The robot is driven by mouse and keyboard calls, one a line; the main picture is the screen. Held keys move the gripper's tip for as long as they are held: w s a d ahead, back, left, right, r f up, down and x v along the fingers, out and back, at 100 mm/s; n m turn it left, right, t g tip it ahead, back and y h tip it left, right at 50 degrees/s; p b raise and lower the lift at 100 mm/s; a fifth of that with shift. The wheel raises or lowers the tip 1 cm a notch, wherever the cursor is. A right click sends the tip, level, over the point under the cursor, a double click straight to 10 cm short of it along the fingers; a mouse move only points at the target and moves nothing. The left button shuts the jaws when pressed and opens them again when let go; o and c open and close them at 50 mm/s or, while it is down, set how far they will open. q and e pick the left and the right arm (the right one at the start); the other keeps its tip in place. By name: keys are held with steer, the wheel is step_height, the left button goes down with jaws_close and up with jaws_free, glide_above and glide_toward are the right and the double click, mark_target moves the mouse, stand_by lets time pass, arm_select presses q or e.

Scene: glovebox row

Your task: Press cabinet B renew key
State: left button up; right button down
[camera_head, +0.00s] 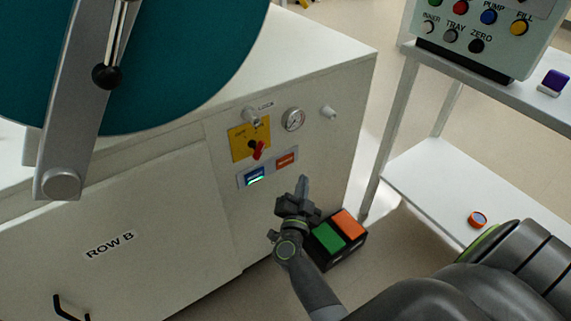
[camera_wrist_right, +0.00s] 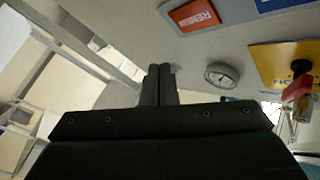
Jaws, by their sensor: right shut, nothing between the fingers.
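Cabinet B (camera_head: 160,215), a white cabinet lettered ROW B, fills the left and middle of the head view. Its red-orange renew key (camera_head: 286,160) sits on a small panel right of a blue key with a lit green strip (camera_head: 255,176). In the right wrist view the renew key (camera_wrist_right: 193,15) is at the top, its lettering partly readable. My right gripper (camera_head: 303,182) is shut and empty, its tips below and slightly right of the key in the head view. In the wrist view its fingers (camera_wrist_right: 159,75) point toward the cabinet face, apart from the key. My left gripper is out of view.
A yellow plate with a red switch (camera_head: 257,150), a gauge (camera_head: 292,119) and knobs are above the key. A black floor box with green and orange tops (camera_head: 337,238) is beside the cabinet. A white shelf unit (camera_head: 440,190) with a key panel (camera_head: 490,40) stands right.

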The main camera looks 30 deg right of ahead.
mark_target(292, 158)
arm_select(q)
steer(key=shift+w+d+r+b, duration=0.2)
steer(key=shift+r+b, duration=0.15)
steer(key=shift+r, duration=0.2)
arm_select(e)
steer(key=shift+w+a, duration=0.2)
steer(key=shift+w, duration=2.45)
steer(key=shift+w, duration=0.1)
steer(key=shift+w, duration=0.25)
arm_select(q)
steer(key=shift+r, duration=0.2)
arm_select(e)
steer(key=shift+w, duration=0.1)
